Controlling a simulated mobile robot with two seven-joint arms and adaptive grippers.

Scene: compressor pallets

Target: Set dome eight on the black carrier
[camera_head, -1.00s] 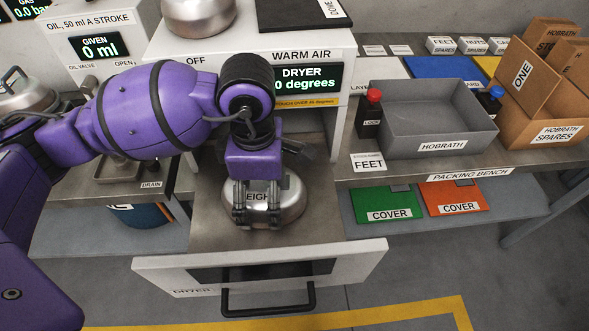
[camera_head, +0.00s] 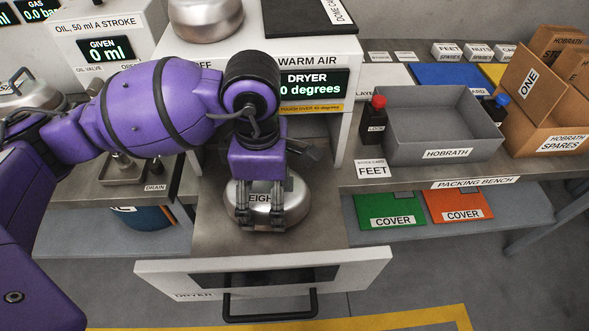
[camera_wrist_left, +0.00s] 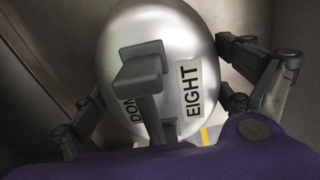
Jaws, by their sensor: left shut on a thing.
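Dome eight (camera_head: 296,206) is a silver, rounded dome with a white label, over the pulled-out drawer of the dryer. My left gripper (camera_head: 262,222) points down and is shut on it. In the left wrist view dome eight (camera_wrist_left: 188,45) fills the middle, with its dark handle across it and my left gripper's fingers (camera_wrist_left: 160,110) on either side. I cannot tell for sure whether its underside touches the drawer floor. The black carrier (camera_head: 309,14) is a flat black plate on top of the dryer, cut by the top edge. My right gripper is not in view.
The dryer drawer (camera_head: 330,268) stands open with a black handle. Another silver dome (camera_head: 206,18) sits on the dryer top, left of the carrier. The packing bench at right holds a grey HOBRATH bin (camera_head: 440,130), two bottles and cardboard boxes (camera_head: 545,95).

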